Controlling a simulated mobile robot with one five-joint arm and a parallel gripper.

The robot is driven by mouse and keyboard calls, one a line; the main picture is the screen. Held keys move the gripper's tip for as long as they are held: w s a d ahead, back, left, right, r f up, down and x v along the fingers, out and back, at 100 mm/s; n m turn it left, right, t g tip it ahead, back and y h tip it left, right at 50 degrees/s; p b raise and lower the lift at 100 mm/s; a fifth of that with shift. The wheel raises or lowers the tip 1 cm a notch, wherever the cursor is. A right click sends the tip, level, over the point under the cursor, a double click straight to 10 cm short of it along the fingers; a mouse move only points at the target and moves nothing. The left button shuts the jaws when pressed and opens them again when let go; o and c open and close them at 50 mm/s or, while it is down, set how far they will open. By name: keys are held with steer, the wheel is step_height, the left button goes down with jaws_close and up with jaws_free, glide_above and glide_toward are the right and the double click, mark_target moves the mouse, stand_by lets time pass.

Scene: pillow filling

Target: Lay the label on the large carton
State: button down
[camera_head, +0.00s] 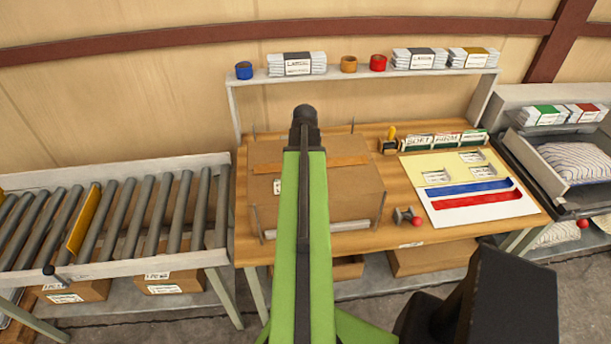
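The large carton (350,185) lies on the wooden workbench, closed, with a strip of orange-brown tape across its top. A small white tag with dark marks (277,187) shows at the carton's left, beside my green arm. Several white labels (436,177) lie on a pale yellow sheet to the right of the carton; I cannot tell which one the task means. My green arm reaches up in front of the carton and hides part of it. The arm ends in a dark round joint, and no gripper fingers show.
Thin upright metal posts stand around the carton, with a pale bar (322,229) along its front. A small tool with a red knob (416,222) lies at right. A roller conveyor (130,215) stands left, a grey bin with a striped pillow (580,162) right. A shelf (400,80) spans behind.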

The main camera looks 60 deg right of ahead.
steer(key=shift+f, duration=0.25)
steer(key=c, duration=2.1)
jaws_free()
steer(key=o, duration=0.5)
steer(key=shift+r, duration=0.1)
step_height(320, 180, up, 7)
steer(key=p, duration=0.6)
steer(key=shift+p, duration=0.3)
